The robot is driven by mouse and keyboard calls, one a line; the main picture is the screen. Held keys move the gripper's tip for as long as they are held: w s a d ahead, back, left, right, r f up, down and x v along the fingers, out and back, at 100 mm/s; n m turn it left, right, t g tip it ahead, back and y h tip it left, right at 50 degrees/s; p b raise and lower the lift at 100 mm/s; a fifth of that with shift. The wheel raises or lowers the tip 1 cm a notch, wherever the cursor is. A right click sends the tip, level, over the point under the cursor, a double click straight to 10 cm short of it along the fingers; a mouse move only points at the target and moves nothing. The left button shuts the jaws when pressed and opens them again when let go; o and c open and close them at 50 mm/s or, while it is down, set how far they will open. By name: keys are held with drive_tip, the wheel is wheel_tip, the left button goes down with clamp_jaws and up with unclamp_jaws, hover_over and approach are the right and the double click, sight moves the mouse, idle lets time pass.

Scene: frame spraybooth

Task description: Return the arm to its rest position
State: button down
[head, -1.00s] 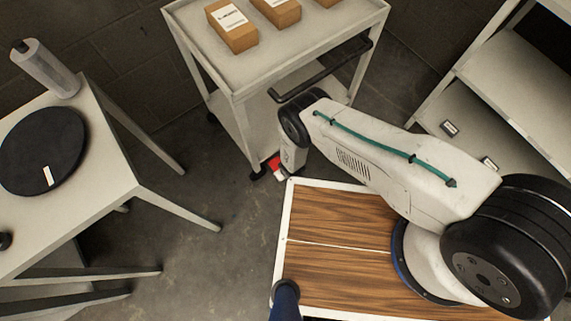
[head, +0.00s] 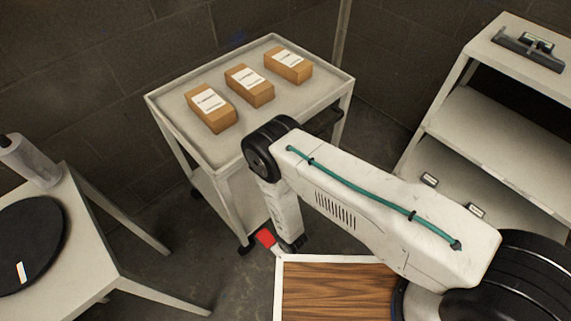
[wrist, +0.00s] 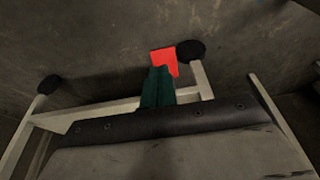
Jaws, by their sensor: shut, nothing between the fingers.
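My arm (head: 370,215) reaches across the head view from the lower right, its forearm angled up to the left. From the black elbow joint, the last links hang down beside the cart. In the wrist view my gripper (wrist: 158,72) shows as two dark green fingers lying together, shut and empty. A small red piece (wrist: 164,60) shows just past the fingertips; whether they touch it I cannot tell. In the head view the fingertips are not clearly seen. The red piece (head: 265,237) also shows there, low by the cart's foot.
A white cart (head: 165,118) with three labelled boxes (head: 250,86) on top stands close behind my arm. A table with a black disc (head: 30,240) is at left. A shelf unit (head: 485,110) stands at right. Open concrete floor (head: 225,285) lies between table and wooden board (head: 335,290).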

drive_tip(key=s+d+r+g+h, duration=0.2)
drive_tip(key=s+d+g+h, duration=0.1)
drive_tip(key=s+d, duration=0.3)
drive_tip(key=w+d+r+m+g+h, duration=0.1)
drive_tip(key=w+r, duration=0.2)
drive_tip(key=r, duration=0.7)
drive_tip(key=w+r+g, duration=0.1)
drive_tip(key=w+r, duration=0.2)
drive_tip(key=r, duration=0.7)
drive_tip(key=w+d+r+m+g+h, duration=0.1)
drive_tip(key=w+r, duration=0.2)
drive_tip(key=r, duration=0.7)
drive_tip(key=d+r+m, duration=0.1)
drive_tip(key=d+r, duration=0.2)
drive_tip(key=r, duration=0.8)
drive_tip(key=d+r+m, duration=0.1)
drive_tip(key=d+r, duration=0.2)
drive_tip(key=r, duration=0.7)
drive_tip(key=s+d+r+m+t+y, duration=0.1)
drive_tip(key=s+d+r, duration=0.3)
drive_tip(key=r, duration=0.5)
drive_tip(key=s+d+r+m+t, duration=0.2)
drive_tip(key=s+d+r, duration=0.3)
drive_tip(key=r, duration=0.4)
drive_tip(key=s+d+r+m+t+y, duration=0.1)
drive_tip(key=s+d+r, duration=0.3)
drive_tip(key=r, duration=0.5)
drive_tip(key=shift+s+d+r+m+t+y, duration=0.15)
drive_tip(key=shift+s+d+m+t+y, duration=0.25)
drive_tip(key=shift+d, duration=0.85)
